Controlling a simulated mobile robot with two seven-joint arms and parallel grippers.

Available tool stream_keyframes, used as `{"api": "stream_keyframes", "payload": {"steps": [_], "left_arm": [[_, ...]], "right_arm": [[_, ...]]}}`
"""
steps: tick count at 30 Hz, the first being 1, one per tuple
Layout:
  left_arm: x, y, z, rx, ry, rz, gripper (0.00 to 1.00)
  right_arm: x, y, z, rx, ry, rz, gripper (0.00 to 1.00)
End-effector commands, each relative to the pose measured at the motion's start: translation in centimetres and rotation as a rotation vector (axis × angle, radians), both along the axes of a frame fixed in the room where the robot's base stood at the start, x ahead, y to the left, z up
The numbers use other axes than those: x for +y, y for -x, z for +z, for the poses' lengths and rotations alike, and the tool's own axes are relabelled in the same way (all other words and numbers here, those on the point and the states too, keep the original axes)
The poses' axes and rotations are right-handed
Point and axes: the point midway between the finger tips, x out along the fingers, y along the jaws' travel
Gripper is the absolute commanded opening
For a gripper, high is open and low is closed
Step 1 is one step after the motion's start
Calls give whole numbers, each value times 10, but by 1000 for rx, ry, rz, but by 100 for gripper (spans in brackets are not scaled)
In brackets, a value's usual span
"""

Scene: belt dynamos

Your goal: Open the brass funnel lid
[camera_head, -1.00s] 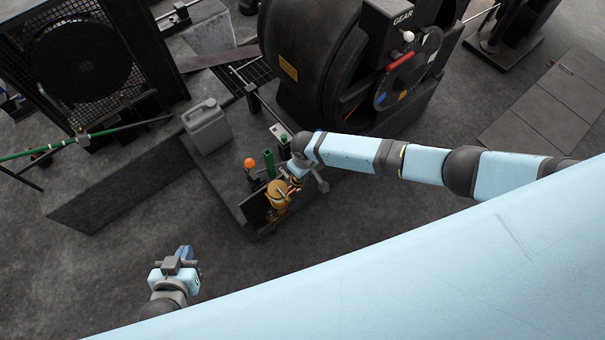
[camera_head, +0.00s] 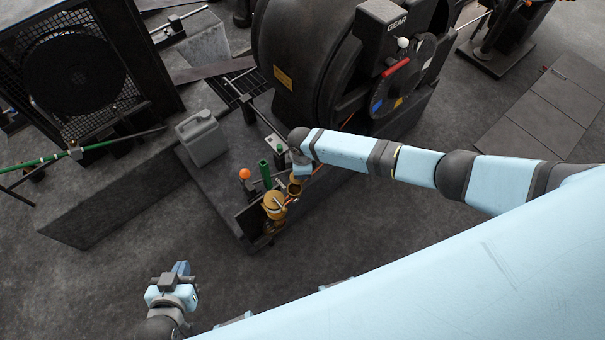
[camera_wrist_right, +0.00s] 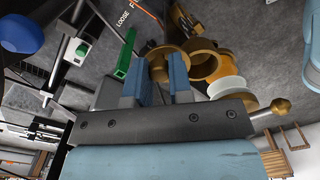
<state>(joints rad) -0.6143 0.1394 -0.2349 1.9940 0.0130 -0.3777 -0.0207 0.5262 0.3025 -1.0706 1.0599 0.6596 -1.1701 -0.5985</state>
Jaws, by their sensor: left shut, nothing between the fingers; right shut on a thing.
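The brass funnel (camera_head: 274,206) stands at the front end of the low dark platform in the head view. Beside it, a brass ring with a dark inside (camera_head: 296,188) shows just below my right wrist. In the right wrist view, my right gripper (camera_wrist_right: 156,88) has its blue fingers around a brass rounded part (camera_wrist_right: 158,58), seemingly the lid; the fingers partly hide it. A hollow brass cylinder (camera_wrist_right: 212,66) is close to its right. The right fingertips are hidden in the head view. My left gripper (camera_head: 181,270) is shut and empty, low at the left, away from the funnel.
An orange ball knob (camera_head: 244,174) and a green tube (camera_head: 265,174) stand close to the funnel. A grey jug (camera_head: 202,138) sits further back on the platform. The big dark machine (camera_head: 310,60) with the gear dial rises behind. The floor at the front is clear.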

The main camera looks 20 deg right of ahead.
Motion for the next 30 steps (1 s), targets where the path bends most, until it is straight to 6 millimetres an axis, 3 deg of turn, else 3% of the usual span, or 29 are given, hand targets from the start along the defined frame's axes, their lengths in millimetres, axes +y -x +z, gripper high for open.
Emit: {"api": "stream_keyframes", "payload": {"steps": [9,25,26,27,29,30], "left_arm": [[0,0,-5,0,0,0,0],[0,0,-6,1,0,0,0],[0,0,-6,1,0,0,0],[0,0,-6,1,0,0,0],[0,0,-6,1,0,0,0],[0,0,-6,1,0,0,0]], "right_arm": [[1,-6,0,-1,-2,114,0],[2,-7,1,-1,-2,136,0],[2,-7,1,-1,-2,135,25],[2,-7,1,-1,-2,135,34],[2,-7,1,-1,-2,135,46],[2,-7,0,-1,-2,135,46]]}}
